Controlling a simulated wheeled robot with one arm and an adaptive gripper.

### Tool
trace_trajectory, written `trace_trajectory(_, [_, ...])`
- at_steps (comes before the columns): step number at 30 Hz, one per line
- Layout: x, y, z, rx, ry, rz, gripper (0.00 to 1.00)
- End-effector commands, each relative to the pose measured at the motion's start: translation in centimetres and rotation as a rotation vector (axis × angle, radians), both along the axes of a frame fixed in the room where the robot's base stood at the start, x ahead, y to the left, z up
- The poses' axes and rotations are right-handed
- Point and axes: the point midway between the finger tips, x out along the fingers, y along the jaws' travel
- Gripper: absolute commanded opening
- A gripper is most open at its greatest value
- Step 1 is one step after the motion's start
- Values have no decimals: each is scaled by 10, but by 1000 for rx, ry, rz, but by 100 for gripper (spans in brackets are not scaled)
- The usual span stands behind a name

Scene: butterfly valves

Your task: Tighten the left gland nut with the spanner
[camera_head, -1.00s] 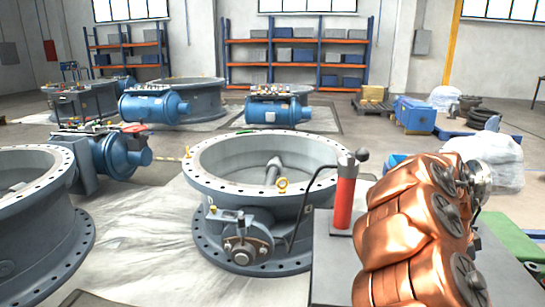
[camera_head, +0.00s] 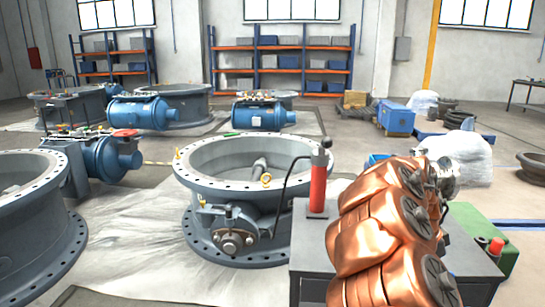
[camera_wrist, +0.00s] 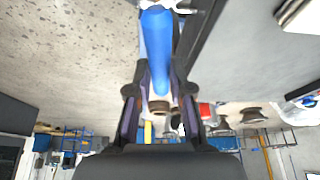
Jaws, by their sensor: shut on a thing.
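In the head view the near grey butterfly valve (camera_head: 255,186) stands on a pale sheet, with a round shaft-end fitting (camera_head: 230,243) low on its front. The gland nuts are too small to tell apart there. My gripper (camera_wrist: 160,92) shows only in the wrist view. Its two dark fingers are shut on a long blue handle, which I take to be the spanner (camera_wrist: 157,45). The handle runs up to the top edge, where a pale metal part is only partly in view. The spanner's working end is not clear, and no contact with a nut shows.
A grey cabinet (camera_head: 306,233) with a red hand-pump cylinder (camera_head: 318,188) stands right of the valve, its black hose reaching toward it. Another large flanged valve (camera_head: 35,215) is at left. A green box (camera_head: 487,235) is at right. Pale sheeting (camera_head: 130,235) lies open between the valves.

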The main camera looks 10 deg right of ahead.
Motion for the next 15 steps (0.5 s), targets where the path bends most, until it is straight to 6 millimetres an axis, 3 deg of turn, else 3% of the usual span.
trace_trajectory(8, [25,29,-3,1,0,196,0])
trace_trajectory(15, [64,79,-5,0,0,517,0])
